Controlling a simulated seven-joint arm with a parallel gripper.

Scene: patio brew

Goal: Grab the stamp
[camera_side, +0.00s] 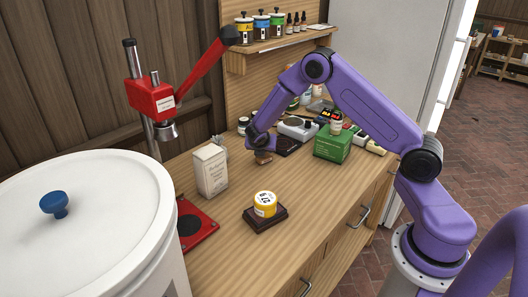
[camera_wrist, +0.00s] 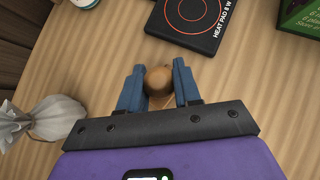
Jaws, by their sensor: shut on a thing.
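The stamp (camera_wrist: 158,80) shows a rounded brown wooden handle in the wrist view. My gripper (camera_wrist: 159,88) is shut on it, with one blue finger on each side of the handle. In the side view the stamp (camera_side: 263,158) is a small brown shape below my gripper (camera_side: 262,150), at the wooden bench top. Its lower part is hidden in the wrist view, and I cannot tell whether it touches the bench.
A black heat pad (camera_wrist: 190,20) lies just beyond my gripper. A pale paper bag (camera_side: 211,170) stands to its left, a green box (camera_side: 332,145) to its right. A yellow-labelled jar (camera_side: 265,204) sits on a dark block in front. Bare bench lies between.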

